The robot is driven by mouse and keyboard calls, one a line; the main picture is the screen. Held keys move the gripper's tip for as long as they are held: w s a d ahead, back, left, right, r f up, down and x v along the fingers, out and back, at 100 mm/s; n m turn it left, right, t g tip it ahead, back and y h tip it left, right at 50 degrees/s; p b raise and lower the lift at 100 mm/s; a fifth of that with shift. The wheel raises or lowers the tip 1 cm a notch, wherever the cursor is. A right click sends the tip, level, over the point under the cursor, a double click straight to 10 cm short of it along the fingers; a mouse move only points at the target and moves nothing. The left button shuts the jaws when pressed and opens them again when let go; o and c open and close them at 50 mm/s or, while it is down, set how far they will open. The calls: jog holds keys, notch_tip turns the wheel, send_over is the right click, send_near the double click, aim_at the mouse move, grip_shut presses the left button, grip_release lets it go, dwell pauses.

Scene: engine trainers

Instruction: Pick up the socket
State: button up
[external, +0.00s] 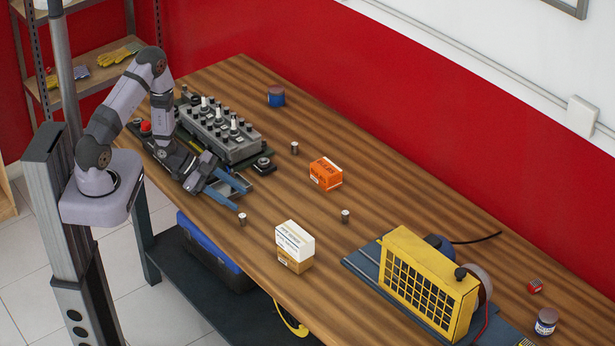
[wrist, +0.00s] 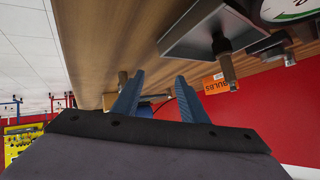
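Several small metal cylinders that look like sockets stand upright on the wooden table. In the external view one (external: 242,219) is near the table's front edge, another (external: 345,216) is right of the white box, and a third (external: 294,148) is behind the orange box. I cannot tell which is the task's socket. My gripper (external: 241,197) is low over the table, just behind the nearest cylinder. In the wrist view, which is upside down, my blue fingers (wrist: 158,78) are spread with nothing between them. A cylinder (wrist: 122,78) shows beside the left finger, apparently beyond it.
An engine trainer (external: 225,138) stands behind my gripper. An orange box (external: 326,173), a white-and-brown box (external: 294,246) and a blue jar (external: 276,96) stand on the table. A yellow caged machine (external: 425,280) fills the right part. Clear wood lies between the boxes.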

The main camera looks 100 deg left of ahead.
aim_at(234, 223)
jog(key=s+d+n+t+h, duration=0.1)
jog(key=s+d+t, duration=0.1)
jog(key=s+d+n+t+h+b, duration=0.1)
jog(key=s+d+t, duration=0.1)
jog(key=s, duration=0.1)
jog(key=shift+s+d+f+n+t, duration=0.15)
jog(key=shift+d+n+t, duration=0.2)
jog(key=shift+n+t, duration=0.05)
jog(key=shift+s+d, duration=0.25)
jog(key=shift+d, duration=0.15)
jog(key=shift+b+x, duration=0.5)
jog(key=shift+x, duration=3.2)
grip_shut()
